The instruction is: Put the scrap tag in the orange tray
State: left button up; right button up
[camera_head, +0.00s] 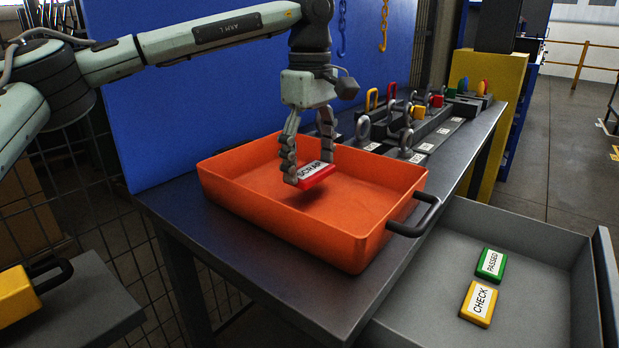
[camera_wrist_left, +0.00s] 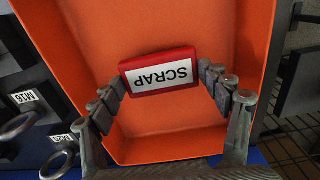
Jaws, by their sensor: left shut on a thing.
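The scrap tag (camera_head: 314,175) is a red block with a white label reading SCRAP. My left gripper (camera_head: 308,172) is shut on it, with a finger at each end. The tag is over the inside of the orange tray (camera_head: 290,222), between its walls, with a dark shadow below it; it appears a little above the tray floor. In the left wrist view the tag (camera_wrist_left: 161,73) sits between the fingertips of the left gripper (camera_wrist_left: 162,82), with the orange tray floor (camera_wrist_left: 170,128) behind it. My right gripper is not in view.
The tray stands on a dark bench (camera_head: 180,205), its black handle (camera_head: 416,216) at the right.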

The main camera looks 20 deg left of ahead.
aim_at(309, 169)
pick_arm(q)
jog(key=shift+f, duration=2.15)
jog(key=o, duration=1.1)
notch_tip(309, 169, up, 12)
jog(key=shift+r, duration=0.2)
